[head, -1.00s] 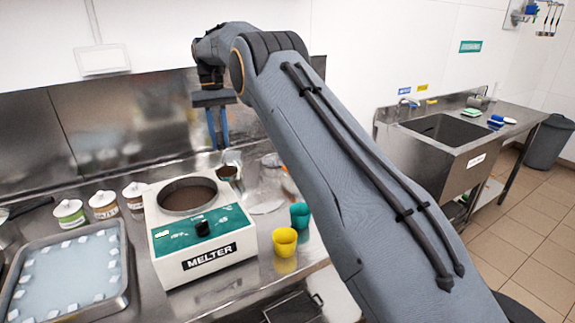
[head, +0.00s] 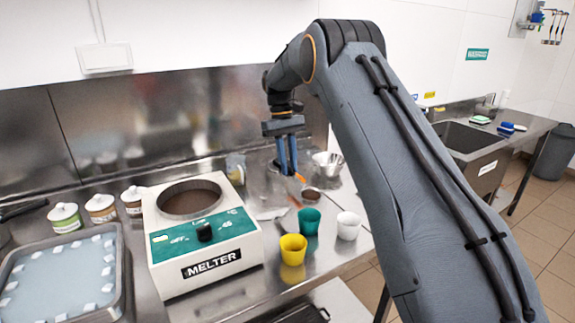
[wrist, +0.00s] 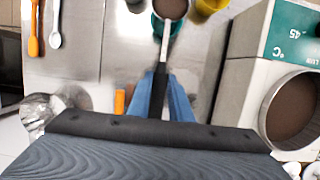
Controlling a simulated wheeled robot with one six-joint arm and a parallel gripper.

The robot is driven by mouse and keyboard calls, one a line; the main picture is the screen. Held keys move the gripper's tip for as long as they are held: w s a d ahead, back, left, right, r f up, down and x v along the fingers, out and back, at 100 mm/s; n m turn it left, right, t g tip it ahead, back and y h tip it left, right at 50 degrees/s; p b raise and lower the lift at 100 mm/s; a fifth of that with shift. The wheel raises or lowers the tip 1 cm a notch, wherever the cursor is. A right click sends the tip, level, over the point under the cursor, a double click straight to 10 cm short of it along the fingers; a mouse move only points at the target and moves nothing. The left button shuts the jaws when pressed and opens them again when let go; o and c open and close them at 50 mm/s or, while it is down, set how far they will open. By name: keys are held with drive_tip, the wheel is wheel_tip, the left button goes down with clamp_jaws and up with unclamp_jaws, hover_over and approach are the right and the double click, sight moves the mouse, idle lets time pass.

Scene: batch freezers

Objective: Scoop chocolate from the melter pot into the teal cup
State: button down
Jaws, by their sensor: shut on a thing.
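My gripper (head: 288,168) is shut on the dark handle of a ladle (wrist: 165,45) and points down. The ladle's round bowl (head: 311,195) holds brown chocolate and looks level. In the head view it appears just above and behind the teal cup (head: 308,222), which stands upright on the counter. In the wrist view the bowl covers most of the cup, with a teal sliver (wrist: 158,27) showing. I cannot see inside the cup. The melter pot (head: 190,198) contains brown chocolate and sits to the left; it also shows in the wrist view (wrist: 293,105).
A yellow cup (head: 293,250) stands left of the teal cup, a white cup (head: 348,226) to its right. A metal bowl (head: 328,166) is behind. Orange (wrist: 35,42) and white (wrist: 56,28) utensils lie on the counter. A tray (head: 62,282) and several jars (head: 101,208) are left.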

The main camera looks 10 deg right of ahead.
drive_tip(key=shift+f, duration=0.7)
drive_tip(key=shift+s, duration=0.1)
drive_tip(key=shift+s+d+r+t+p, duration=0.15)
drive_tip(key=shift+s+r+t+p, duration=0.35)
drive_tip(key=shift+r+p, duration=0.2)
drive_tip(key=t, duration=0.1)
drive_tip(key=s+r+t+y, duration=0.1)
drive_tip(key=r+t, duration=0.1)
drive_tip(key=shift+s+d+r+b, duration=0.2)
drive_tip(key=shift+d+b, duration=0.05)
drive_tip(key=shift+b, duration=0.1)
drive_tip(key=shift+s+d+r+t+y+b, duration=0.25)
drive_tip(key=shift+s+r+t+y+b, duration=0.15)
drive_tip(key=shift+s+r+t, duration=0.4)
drive_tip(key=s+t+b, duration=0.1)
drive_tip(key=s+r+t+b, duration=0.1)
drive_tip(key=shift+d+y+b, duration=0.3)
drive_tip(key=shift+d+y, duration=0.05)
drive_tip(key=shift+y, duration=0.05)
drive_tip(key=b, duration=0.1)
drive_tip(key=s+t+b, duration=0.1)
drive_tip(key=b, duration=0.1)
drive_tip(key=shift+d+r, duration=0.15)
drive_tip(key=shift+r, duration=0.2)
drive_tip(key=s+t+b, duration=0.1)
drive_tip(key=b, duration=0.2)
drive_tip(key=shift+d+y, duration=0.15)
drive_tip(key=shift+y, duration=0.15)
